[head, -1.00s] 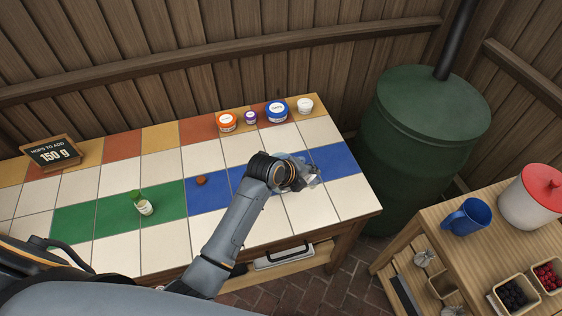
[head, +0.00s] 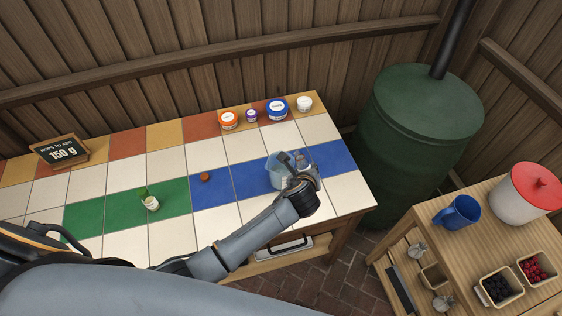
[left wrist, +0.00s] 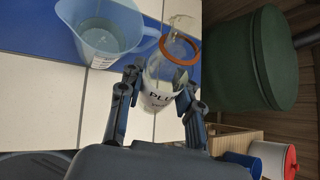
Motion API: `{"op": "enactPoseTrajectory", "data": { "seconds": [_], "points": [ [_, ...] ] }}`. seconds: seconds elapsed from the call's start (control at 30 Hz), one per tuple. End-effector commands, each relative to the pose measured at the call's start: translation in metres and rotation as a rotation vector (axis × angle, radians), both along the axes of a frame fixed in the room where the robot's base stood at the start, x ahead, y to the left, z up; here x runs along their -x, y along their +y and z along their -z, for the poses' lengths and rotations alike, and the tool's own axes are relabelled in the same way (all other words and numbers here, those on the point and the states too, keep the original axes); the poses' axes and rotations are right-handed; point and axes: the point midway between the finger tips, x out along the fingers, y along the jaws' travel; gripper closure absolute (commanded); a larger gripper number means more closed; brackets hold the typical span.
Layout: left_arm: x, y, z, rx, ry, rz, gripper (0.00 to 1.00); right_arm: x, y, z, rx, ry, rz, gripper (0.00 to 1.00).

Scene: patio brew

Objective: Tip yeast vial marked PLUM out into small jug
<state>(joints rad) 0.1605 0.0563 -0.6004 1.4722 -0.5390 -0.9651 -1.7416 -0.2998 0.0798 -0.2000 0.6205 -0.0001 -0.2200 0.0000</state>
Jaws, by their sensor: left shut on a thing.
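My left gripper (head: 301,176) is shut on a clear glass vial (left wrist: 160,97) at the right part of the table. Its label begins "PLU", the rest hidden by a finger. A clear lid-like piece (left wrist: 183,24) shows beyond the ring. I cannot tell how far the vial is tilted. My right gripper is not in view.
Another vial (head: 150,203) with a green top sits on the green tiles. A small brown piece (head: 205,177) lies on the blue strip. Several lidded tubs (head: 277,109) line the back edge. A sign (head: 60,151) reads 150 g. A green barrel (head: 425,115) stands beyond the table's right end.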

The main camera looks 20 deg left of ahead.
Motion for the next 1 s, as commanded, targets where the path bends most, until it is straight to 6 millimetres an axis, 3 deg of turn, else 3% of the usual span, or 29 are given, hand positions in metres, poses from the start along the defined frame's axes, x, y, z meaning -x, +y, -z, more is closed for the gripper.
{"op": "enactPoseTrajectory", "data": {
  "seconds": [0.03,0.53,1.0],
  "points": [
    [0.0,0.0,0.016,-0.012,-0.001,0.0,0.97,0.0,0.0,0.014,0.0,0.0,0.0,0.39],
    [0.002,-0.003,0.087,-0.132,-0.05,-0.003,0.97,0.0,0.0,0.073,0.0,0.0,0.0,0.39],
    [0.006,-0.011,0.088,-0.418,-0.17,-0.007,0.97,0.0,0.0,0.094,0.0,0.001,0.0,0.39]
  ]
}}
